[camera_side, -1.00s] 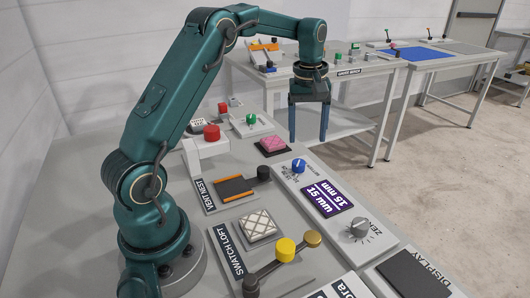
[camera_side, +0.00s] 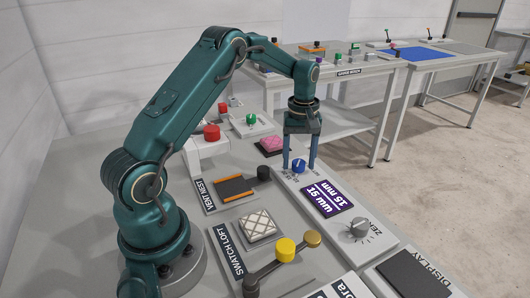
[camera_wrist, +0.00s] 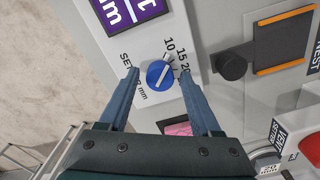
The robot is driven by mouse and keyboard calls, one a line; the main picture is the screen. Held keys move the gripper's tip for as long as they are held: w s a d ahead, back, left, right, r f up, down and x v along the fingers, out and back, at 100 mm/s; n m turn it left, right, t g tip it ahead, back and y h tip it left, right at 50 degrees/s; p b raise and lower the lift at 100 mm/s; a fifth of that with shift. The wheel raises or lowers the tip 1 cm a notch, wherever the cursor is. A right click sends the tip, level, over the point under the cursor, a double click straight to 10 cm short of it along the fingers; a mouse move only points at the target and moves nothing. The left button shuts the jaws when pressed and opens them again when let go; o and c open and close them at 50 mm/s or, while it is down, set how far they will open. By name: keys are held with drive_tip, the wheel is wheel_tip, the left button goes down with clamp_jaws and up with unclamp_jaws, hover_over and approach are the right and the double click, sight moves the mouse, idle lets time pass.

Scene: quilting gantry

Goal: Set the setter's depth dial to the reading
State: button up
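The setter's depth dial (camera_side: 299,167) is a blue round knob on the grey panel. In the wrist view the dial (camera_wrist: 160,75) has a white pointer line, directed roughly at the upper marks. Numbers 10, 15 and 20 stand beside it; the exact setting is hard to tell. The purple display (camera_side: 327,198) reads 15 mm. My gripper (camera_side: 299,160) points down over the dial, open, one finger on each side. In the wrist view my gripper's fingertips (camera_wrist: 158,73) flank the knob, with gaps visible; contact is not visible.
A grey ZEN knob (camera_side: 359,228) stands nearer the front. A black knob (camera_side: 264,173) is just left of the dial, beside the vent nest (camera_side: 234,190). A pink block (camera_side: 271,145) lies behind it.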

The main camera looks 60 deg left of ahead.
clamp_jaws()
drive_tip(key=shift+m, duration=2.9)
drive_tip(key=shift+o, duration=1.6)
unclamp_jaws()
drive_tip(key=shift+r, duration=0.1)
